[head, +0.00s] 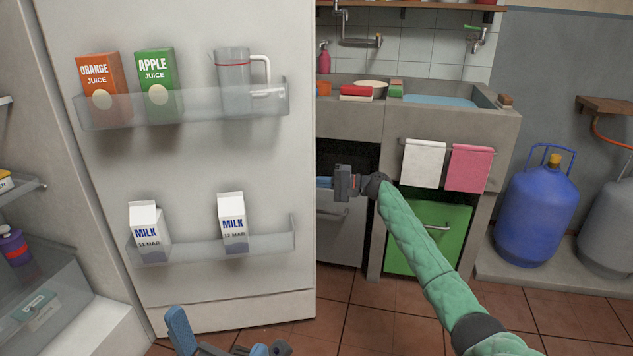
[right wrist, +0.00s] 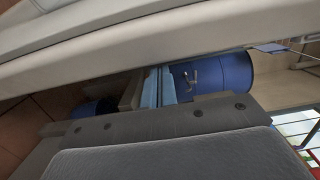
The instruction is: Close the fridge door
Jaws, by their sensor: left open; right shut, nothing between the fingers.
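The fridge door (head: 200,190) stands wide open in the head view, its inner side with two shelves facing me. The fridge interior (head: 30,270) shows at the left edge. My right gripper (head: 324,182) is at the door's free right edge, its blue fingers partly hidden behind that edge. In the right wrist view its fingers (right wrist: 156,88) are shut and empty, close to a long pale surface that looks like the door. I cannot tell whether they touch it. My left gripper (head: 222,338) is open and empty at the bottom of the head view, in front of the door.
The door shelves hold orange juice (head: 100,85), apple juice (head: 157,84), a clear pitcher (head: 234,80) and two milk cartons (head: 148,230). A sink counter (head: 450,125) stands behind on the right, beside a blue gas cylinder (head: 536,210). Tiled floor (head: 375,320) lies open in front.

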